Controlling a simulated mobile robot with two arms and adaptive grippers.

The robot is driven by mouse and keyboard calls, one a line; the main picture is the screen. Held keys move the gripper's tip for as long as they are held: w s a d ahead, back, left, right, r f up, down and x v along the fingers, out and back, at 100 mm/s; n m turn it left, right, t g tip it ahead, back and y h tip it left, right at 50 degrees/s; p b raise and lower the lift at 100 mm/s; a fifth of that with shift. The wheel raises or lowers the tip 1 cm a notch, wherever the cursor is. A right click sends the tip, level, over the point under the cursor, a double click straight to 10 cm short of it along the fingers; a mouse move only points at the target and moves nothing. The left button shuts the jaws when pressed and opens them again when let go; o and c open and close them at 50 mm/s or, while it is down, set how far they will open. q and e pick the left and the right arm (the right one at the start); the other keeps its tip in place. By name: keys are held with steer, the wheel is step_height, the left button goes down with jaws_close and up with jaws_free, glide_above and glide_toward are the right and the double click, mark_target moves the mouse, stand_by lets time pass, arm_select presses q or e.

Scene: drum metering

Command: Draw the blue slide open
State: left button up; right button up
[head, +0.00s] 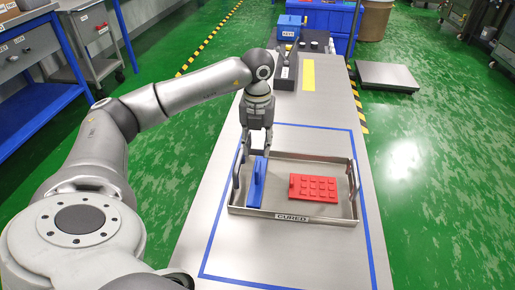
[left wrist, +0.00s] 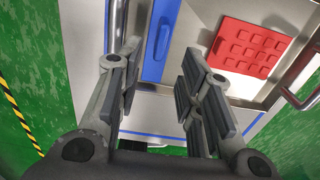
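A long blue piece with a raised grip (head: 257,182) lies at the left end of a metal tray (head: 330,218) marked "CURED". It also shows between my fingers in the left wrist view (left wrist: 160,38). My left gripper (head: 257,150) points down at the tray's far left part, over the far end of the blue piece. Its fingers (left wrist: 163,55) are apart, one on each side of the blue piece, with no visible grip on it. A blue box-like part (head: 288,27) sits on a dark device at the table's far end. I cannot tell which blue part is the slide. My right gripper is out of view.
A red studded block (head: 313,188) lies in the tray, right of the blue piece. The tray has upright end handles (head: 353,181) and stands inside a blue tape outline (head: 211,238). A yellow strip (head: 308,75) lies farther back. The table between is mostly clear.

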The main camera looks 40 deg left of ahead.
arm_select(q)
steer(key=shift+r, duration=1.5)
